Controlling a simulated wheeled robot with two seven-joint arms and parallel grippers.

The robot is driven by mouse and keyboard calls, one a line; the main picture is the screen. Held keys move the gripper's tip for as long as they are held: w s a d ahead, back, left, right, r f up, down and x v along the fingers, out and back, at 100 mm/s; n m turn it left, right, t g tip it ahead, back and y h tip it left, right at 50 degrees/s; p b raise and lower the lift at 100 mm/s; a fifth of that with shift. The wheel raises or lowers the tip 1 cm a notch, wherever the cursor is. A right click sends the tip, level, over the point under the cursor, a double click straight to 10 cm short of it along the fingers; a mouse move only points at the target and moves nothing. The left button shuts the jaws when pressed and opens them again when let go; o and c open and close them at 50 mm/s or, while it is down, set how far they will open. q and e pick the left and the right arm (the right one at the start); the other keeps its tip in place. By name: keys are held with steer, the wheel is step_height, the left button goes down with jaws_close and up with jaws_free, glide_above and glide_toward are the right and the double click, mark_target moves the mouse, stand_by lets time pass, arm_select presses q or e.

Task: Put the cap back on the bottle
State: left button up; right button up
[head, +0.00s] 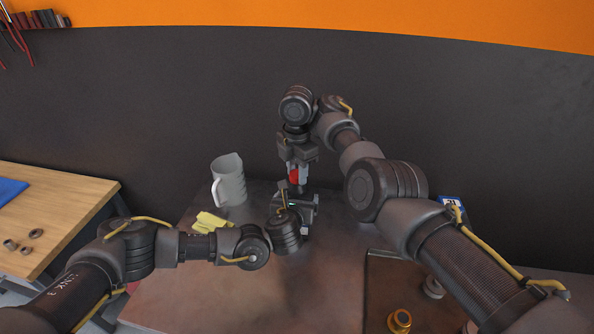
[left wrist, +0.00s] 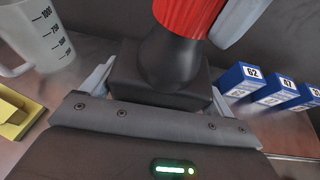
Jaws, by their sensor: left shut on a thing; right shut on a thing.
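The dark bottle (left wrist: 172,80) stands upright between my left gripper's pale fingers in the left wrist view. My left gripper (head: 303,208) is shut on its body, which the gripper mostly hides in the head view. The red cap (head: 294,176) is at the top of the bottle's neck and also shows in the left wrist view (left wrist: 186,14). No gap shows between cap and neck, but I cannot tell whether it is screwed on. My right gripper (head: 299,170) comes down from above and is shut on the cap.
A white measuring jug (head: 230,182) and a yellow folded cloth or pad (head: 210,222) are left of the bottle. Numbered blue boxes (left wrist: 243,82) stand to the right. A tray with a brass part (head: 399,320) is at the front right. The front left metal table is clear.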

steer(key=m, duration=0.2)
steer(key=shift+m, duration=0.3)
steer(key=o, duration=1.1)
steer(key=shift+r, duration=2.25)
steer(key=shift+c, duration=0.5)
